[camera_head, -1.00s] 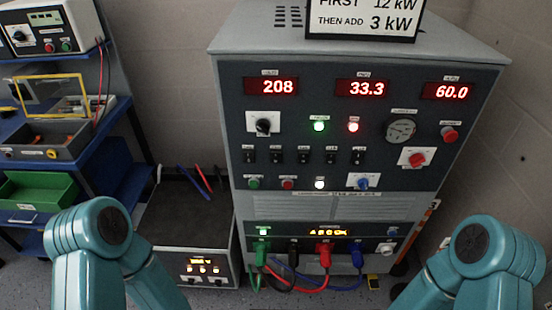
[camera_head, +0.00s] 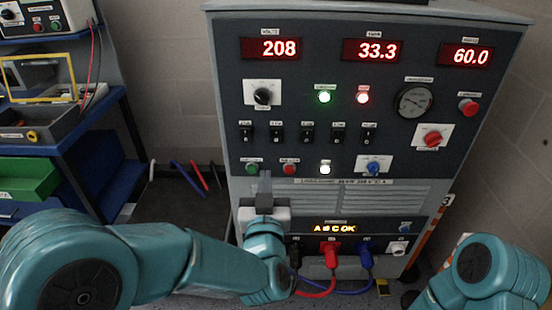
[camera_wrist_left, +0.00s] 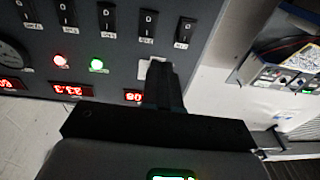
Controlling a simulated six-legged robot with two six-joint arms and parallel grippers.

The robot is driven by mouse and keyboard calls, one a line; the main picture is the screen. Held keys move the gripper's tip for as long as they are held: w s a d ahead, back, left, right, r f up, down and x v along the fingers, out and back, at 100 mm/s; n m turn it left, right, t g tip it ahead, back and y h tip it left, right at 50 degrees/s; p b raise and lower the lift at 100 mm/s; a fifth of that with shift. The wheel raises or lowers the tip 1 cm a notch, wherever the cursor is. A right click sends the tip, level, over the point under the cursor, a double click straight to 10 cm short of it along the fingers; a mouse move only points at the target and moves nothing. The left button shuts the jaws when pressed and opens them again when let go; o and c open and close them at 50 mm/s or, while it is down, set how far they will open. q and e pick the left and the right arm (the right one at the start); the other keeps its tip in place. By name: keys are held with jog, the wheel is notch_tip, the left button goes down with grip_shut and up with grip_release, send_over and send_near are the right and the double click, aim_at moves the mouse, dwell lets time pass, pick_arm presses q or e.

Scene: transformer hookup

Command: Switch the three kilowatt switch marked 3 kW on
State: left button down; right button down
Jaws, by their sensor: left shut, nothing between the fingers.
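A row of several black rocker switches (camera_head: 307,133) runs across the dark front panel of the grey cabinet. Their small labels are too small to read, so I cannot tell which is marked 3 kW. The row also shows, turned over, in the left wrist view (camera_wrist_left: 106,17). My left gripper (camera_head: 264,185) is shut and empty, pointing up in front of the panel, below the left end of the row. In the left wrist view its dark fingers (camera_wrist_left: 160,80) overlap the white knob plate and appear apart from the switches. My right gripper is out of view; only its arm shows.
Red displays (camera_head: 372,50) read 208, 33.3 and 60.0. A black knob (camera_head: 263,96), green lamp (camera_head: 324,97), gauge (camera_head: 415,100) and red knob (camera_head: 432,139) surround the switches. Plugged cables (camera_head: 331,252) hang below. A blue shelf (camera_head: 85,140) stands left.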

aim_at(276, 132)
pick_arm(q)
jog(key=shift+s+d+r+h, duration=0.1)
jog(key=shift+s+d+h, duration=0.15)
jog(key=shift+d, duration=0.25)
jog(key=shift+s+d+r+h, duration=0.1)
jog(key=shift+d+h, duration=0.15)
jog(key=shift+d, duration=0.25)
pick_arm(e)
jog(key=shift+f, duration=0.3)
pick_arm(q)
jog(key=w, duration=0.4)
jog(key=w+r, duration=0.1)
jog(key=w, duration=0.4)
jog(key=w+p, duration=0.1)
jog(key=w, duration=0.4)
jog(key=shift+a+r, duration=0.25)
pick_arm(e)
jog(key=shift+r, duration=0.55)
pick_arm(q)
jog(key=shift+w+r+p, duration=0.1)
jog(key=shift+r+p, duration=0.25)
jog(key=shift+p, duration=0.4)
jog(key=shift+f, duration=0.25)
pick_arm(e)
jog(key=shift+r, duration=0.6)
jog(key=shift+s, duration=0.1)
